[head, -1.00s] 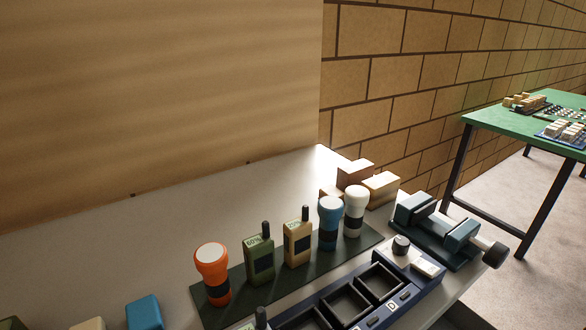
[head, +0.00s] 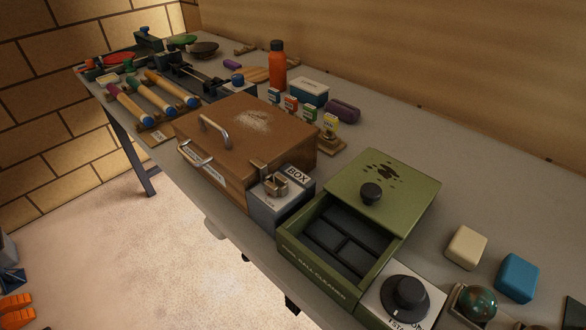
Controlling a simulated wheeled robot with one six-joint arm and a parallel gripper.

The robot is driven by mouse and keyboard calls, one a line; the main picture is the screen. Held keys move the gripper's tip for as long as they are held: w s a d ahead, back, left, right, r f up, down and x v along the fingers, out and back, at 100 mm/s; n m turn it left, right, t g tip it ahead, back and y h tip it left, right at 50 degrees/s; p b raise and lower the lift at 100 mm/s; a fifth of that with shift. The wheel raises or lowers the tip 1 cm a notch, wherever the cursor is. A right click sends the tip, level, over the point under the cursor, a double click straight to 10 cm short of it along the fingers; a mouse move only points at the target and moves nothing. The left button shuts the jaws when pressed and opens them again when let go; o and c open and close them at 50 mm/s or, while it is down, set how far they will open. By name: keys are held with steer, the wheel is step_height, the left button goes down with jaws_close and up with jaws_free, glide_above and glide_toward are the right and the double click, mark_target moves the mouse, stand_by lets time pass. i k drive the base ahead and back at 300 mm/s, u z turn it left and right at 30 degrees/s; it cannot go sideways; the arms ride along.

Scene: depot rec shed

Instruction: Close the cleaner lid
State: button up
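The green ball cleaner (head: 318,278) is a box at the front edge of the bench, right of the middle in the head view. Its green lid (head: 405,190) has a black knob (head: 371,193) and dark splotches. The lid is slid toward the back, so the front of the box is open and dark compartments (head: 340,240) show inside. My gripper is not in view, so its state and distance from the lid cannot be seen.
A brown box (head: 245,145) with metal handles stands left of the cleaner, with a grey BOX-labelled block (head: 282,205) between. A black dial (head: 405,293) stands at its front right. Cream (head: 466,246) and blue (head: 517,277) blocks lie to the right. Bench behind the lid is clear.

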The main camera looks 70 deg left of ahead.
mark_target(394, 195)
steer(key=u, duration=2.25)
steer(key=k, duration=0.65)
steer(key=u, duration=0.75)
steer(key=i, duration=0.6)
steer(key=z, duration=0.65)
steer(key=i, duration=0.55)
steer(key=z, duration=0.65)
